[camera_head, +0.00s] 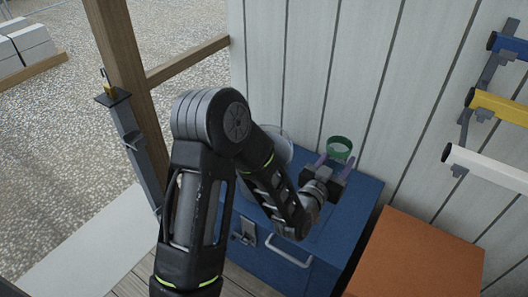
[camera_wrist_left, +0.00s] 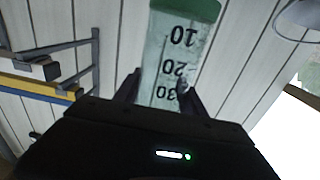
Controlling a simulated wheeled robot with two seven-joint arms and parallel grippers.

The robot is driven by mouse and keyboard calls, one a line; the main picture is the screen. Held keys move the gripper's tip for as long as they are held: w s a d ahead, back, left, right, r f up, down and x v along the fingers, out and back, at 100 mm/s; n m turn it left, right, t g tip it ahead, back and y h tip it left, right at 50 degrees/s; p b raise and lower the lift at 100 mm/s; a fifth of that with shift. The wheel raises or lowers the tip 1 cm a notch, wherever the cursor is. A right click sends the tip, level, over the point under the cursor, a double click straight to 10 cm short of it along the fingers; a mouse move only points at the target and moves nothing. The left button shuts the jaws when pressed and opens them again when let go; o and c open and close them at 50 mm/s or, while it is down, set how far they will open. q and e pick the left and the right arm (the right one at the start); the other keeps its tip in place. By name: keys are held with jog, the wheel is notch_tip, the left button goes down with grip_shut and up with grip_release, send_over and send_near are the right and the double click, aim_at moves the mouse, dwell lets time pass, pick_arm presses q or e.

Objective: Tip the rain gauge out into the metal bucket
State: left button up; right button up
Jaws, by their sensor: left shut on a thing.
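The rain gauge (camera_wrist_left: 179,48) is a clear tube with dark numbers and a green end in the left wrist view. Its green ring (camera_head: 339,143) shows in the head view above the blue chest, seen from above, and the tube looks about upright. My left gripper (camera_head: 333,166) is shut around the gauge; its fingers also show in the left wrist view (camera_wrist_left: 160,92). Any contents cannot be made out. The metal bucket (camera_head: 283,136) stands on the chest left of the gauge, mostly hidden behind my left arm. Part of it shows in the left wrist view (camera_wrist_left: 299,17).
The blue chest (camera_head: 357,210) has a latch and handle in front. An orange box (camera_head: 425,257) is beside it on the right. A plank wall (camera_head: 300,60) rises close behind. A rack with blue, yellow and white tubes (camera_head: 490,158) juts from the right. A wooden post (camera_head: 125,75) stands left.

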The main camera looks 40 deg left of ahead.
pick_arm(q)
jog(key=w+a+f+y+b, duration=0.1)
jog(key=w+a+b, duration=0.15)
jog(key=a, duration=0.25)
jog(key=w+a+f+b, duration=0.2)
jog(key=a+b, duration=0.1)
jog(key=a, duration=0.2)
jog(key=s+a+f+n+y+b, duration=0.1)
jog(key=a+b, duration=0.4)
jog(key=a, duration=1.1)
jog(key=s+a+f+n+y+b, duration=0.1)
jog(key=a+b, duration=0.4)
jog(key=a, duration=1)
jog(key=shift+s+a+f+n+g+y, duration=0.15)
jog(key=shift+s+a+n+g+y, duration=0.2)
jog(key=shift+s+n+y, duration=0.5)
jog(key=shift+w+d+m, duration=0.1)
jog(key=shift+w+m, duration=0.05)
jog(key=shift+m, duration=0.2)
